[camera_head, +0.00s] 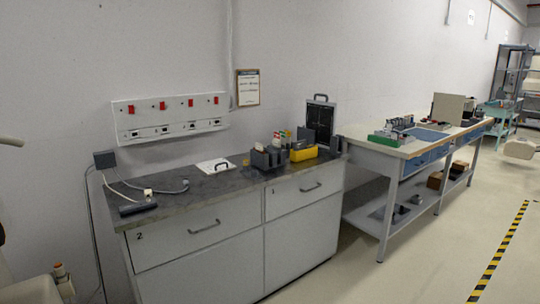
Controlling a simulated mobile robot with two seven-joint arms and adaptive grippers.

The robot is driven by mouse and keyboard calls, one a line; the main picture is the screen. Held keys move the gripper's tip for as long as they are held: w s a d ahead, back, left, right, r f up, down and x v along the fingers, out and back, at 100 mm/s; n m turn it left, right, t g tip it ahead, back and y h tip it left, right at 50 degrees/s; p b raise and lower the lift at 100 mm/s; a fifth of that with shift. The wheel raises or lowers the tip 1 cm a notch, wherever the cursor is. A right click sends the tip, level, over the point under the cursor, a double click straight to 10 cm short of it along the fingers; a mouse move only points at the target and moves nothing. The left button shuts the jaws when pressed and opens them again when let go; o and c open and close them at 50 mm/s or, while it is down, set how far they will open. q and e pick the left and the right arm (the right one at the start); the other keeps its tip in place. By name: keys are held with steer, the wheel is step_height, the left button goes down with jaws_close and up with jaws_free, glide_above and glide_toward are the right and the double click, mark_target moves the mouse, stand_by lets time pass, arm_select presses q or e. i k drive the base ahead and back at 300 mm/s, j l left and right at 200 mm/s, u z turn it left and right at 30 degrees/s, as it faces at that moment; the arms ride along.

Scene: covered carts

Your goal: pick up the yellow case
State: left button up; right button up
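A yellow case (303,154), small and box-like, sits on the dark worktop of the grey cabinet, toward its right end. Dark items stick up just behind it, and I cannot tell whether they are inside it. A dark grey holder (267,158) with upright items stands close to its left. Neither of my grippers can be made out in the head view.
The cabinet's worktop (180,182) also carries a white panel (216,166) and a cable with a dark bar (138,208). A black framed case (320,120) stands behind. A workbench (400,152) stands to the right. Floor is open at front right, with striped tape (500,250).

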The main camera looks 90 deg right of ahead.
mark_target(312, 151)
steer(key=z, duration=3.05)
steer(key=i+l+z, duration=0.15)
steer(key=i+z, duration=0.3)
steer(key=i, duration=1.45)
